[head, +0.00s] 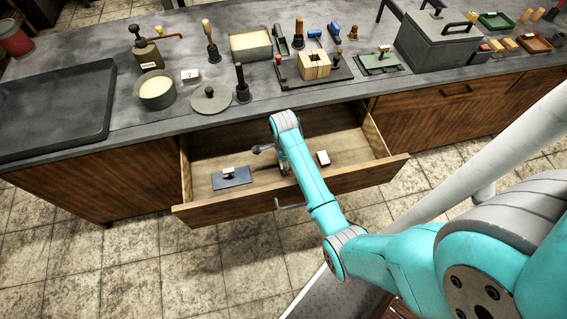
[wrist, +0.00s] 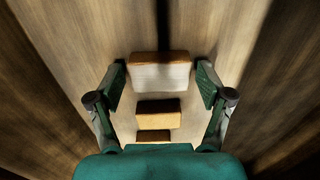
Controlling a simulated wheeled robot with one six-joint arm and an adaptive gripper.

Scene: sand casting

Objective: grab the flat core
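My gripper (wrist: 162,84) is open, its two green fingers apart in the wrist view. Between the fingertips is a pale block (wrist: 160,76) with a brown upper edge; small gaps show on both sides of it. Two smaller tan and brown blocks (wrist: 158,107) (wrist: 153,136) are lined up below it, nearer my palm. I cannot tell for sure which is the flat core. In the head view my gripper reaches down into the open drawer, and my arm hides what lies under it.
The open drawer (head: 215,206) holds a blue-grey plate (head: 232,181) with a small pale piece on it at left, and a small white-topped block (head: 323,158) at right. Its walls stand close around my arm. The bench (head: 330,97) above carries many casting tools.

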